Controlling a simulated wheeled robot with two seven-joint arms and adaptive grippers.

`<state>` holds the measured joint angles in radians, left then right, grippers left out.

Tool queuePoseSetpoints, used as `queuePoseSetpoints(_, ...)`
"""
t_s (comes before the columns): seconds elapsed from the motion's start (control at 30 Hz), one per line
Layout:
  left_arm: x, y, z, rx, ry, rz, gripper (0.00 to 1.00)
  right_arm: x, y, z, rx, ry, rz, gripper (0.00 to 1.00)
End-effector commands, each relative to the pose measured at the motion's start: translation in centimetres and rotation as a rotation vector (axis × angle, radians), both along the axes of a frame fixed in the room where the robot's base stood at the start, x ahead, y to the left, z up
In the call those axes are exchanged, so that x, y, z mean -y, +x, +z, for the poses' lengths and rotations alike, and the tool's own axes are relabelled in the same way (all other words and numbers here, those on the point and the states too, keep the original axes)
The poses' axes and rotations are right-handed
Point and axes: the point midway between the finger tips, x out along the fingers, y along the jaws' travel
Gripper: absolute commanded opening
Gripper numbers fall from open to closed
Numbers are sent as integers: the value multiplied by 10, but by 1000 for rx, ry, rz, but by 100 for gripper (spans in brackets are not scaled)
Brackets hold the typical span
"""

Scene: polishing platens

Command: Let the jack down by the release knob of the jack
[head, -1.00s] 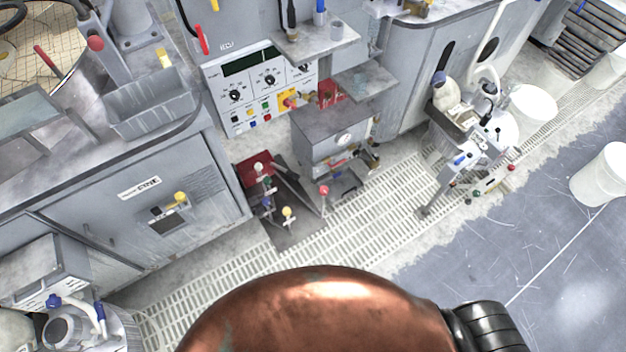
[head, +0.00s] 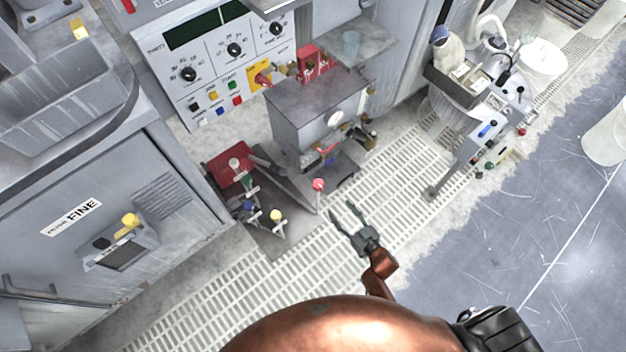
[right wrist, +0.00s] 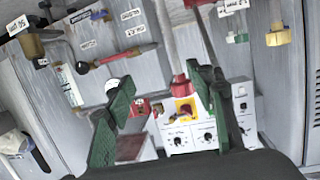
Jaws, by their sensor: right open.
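I cannot tell for sure which part is the jack or its release knob. A low dark plate (head: 283,240) on the floor grating bears a red block (head: 230,166) and levers with white (head: 234,163), blue (head: 249,207) and yellow (head: 275,215) knobs. A red ball knob (head: 318,185) on a thin rod stands by the grey box with a gauge (head: 318,106). My right gripper (head: 345,210) is open and empty, just right of the red ball knob, apart from it. In the right wrist view its fingers (right wrist: 160,75) are spread. My left gripper is not in view.
The control panel (head: 215,65) with dials stands behind, and shows in the right wrist view (right wrist: 205,135). A grey cabinet (head: 90,245) is at left, a wheeled machine (head: 480,120) at right. The floor grating (head: 400,200) around my gripper is clear.

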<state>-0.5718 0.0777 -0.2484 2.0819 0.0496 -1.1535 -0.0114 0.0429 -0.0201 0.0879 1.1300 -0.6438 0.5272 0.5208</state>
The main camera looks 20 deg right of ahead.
Motion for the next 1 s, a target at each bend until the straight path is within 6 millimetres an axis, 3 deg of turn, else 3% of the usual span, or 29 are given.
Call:
queuePoseSetpoints(0.03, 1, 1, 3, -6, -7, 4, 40, -6, 12, -3, 43, 11, 22, 50)
queuePoseSetpoints(0.1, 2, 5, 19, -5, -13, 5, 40, -14, 27, 13, 104, 25, 51, 50)
queuePoseSetpoints(0.23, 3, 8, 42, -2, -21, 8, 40, -25, 42, 34, 178, 39, 94, 50)
queuePoseSetpoints(0.37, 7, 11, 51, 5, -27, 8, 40, -30, 50, 45, 208, 45, 112, 50)
queuePoseSetpoints(0.8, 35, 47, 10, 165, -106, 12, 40, -50, 105, 45, 211, 46, 113, 50)
queuePoseSetpoints(1.0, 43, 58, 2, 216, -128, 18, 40, -55, 120, 46, 211, 46, 113, 50)
